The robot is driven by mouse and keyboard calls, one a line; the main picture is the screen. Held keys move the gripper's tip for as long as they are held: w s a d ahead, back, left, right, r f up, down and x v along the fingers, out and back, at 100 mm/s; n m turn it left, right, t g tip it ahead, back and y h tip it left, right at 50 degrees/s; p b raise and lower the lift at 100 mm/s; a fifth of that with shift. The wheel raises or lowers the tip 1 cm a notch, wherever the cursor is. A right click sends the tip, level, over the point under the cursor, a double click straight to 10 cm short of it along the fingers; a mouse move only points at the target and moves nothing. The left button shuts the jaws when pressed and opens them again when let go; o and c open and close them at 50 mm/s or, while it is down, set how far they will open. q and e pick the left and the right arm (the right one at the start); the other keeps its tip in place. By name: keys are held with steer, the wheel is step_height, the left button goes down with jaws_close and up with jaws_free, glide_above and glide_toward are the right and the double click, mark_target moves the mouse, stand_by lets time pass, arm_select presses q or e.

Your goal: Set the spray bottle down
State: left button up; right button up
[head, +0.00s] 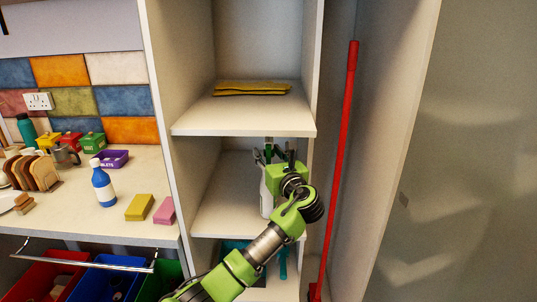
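The spray bottle (266,198) has a white body and is upright in the middle compartment of the tall cabinet. My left gripper (275,153) is at its upper part, with dark fingers around the bottle's head. The gripper and wrist cover the bottle's right side and much of its top. Its base is low over the middle shelf (225,215), and I cannot tell if it touches. Whether the fingers press on the bottle is not clear. My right gripper is not in view.
A folded yellow cloth (250,88) lies on the upper shelf (245,122). A red-handled pole (340,165) stands right of the shelves. The counter (100,225) at left holds a blue bottle (103,185), a yellow sponge (139,207) and a pink sponge (165,211). Coloured bins stand below.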

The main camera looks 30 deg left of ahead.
arm_select(q)
steer(key=shift+s+d, duration=0.2)
steer(key=shift+d, duration=0.15)
steer(key=b+v, duration=0.2)
steer(key=v, duration=0.9)
steer(key=shift+s+d, duration=0.1)
